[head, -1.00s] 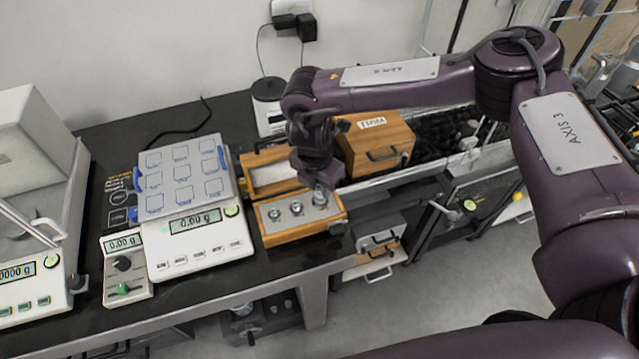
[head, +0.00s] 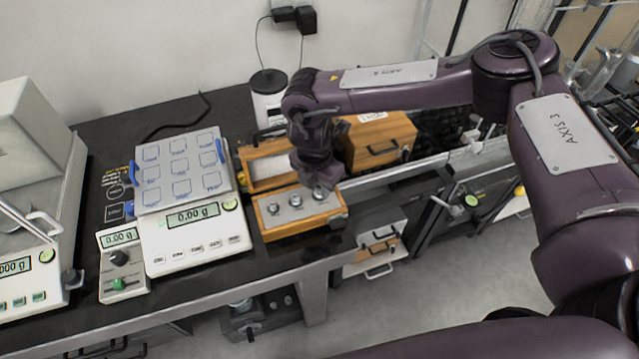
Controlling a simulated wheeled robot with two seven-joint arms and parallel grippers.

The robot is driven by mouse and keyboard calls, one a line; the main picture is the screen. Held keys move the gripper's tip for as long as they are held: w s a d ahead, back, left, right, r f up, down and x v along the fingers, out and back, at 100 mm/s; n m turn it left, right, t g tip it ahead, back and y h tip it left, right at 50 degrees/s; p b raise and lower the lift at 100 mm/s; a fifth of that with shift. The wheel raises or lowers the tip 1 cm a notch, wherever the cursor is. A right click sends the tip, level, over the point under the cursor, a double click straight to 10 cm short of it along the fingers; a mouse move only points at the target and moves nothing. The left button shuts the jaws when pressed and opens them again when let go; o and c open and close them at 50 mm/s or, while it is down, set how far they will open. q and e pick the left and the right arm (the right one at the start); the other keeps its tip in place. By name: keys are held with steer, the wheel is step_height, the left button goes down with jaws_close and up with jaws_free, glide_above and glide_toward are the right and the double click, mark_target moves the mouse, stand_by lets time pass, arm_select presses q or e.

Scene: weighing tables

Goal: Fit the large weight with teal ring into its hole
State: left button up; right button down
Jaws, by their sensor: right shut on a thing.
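My right gripper (head: 318,184) points down over the right end of the open wooden weight box (head: 302,225), on the front right of the black table. It is shut on the large weight (head: 319,194), a small metal piece at the right end of the row. The fingers hide part of it. Its teal ring is too small to make out. Its hole is hidden beneath it, and I cannot tell how deep the weight sits. Two other metal weights (head: 274,202) stand in the box to its left. My left gripper is not in view.
The box's open lid (head: 268,168) lies behind it. A closed wooden case (head: 378,138) stands behind right. A balance with a marked tray (head: 180,172) is to the left, and a glass-shielded balance (head: 30,250) stands further left. The table's front edge is close.

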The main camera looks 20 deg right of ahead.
steer(key=c, duration=1.2)
jaws_free()
steer(key=shift+o, duration=0.2)
steer(key=shift+r, duration=0.1)
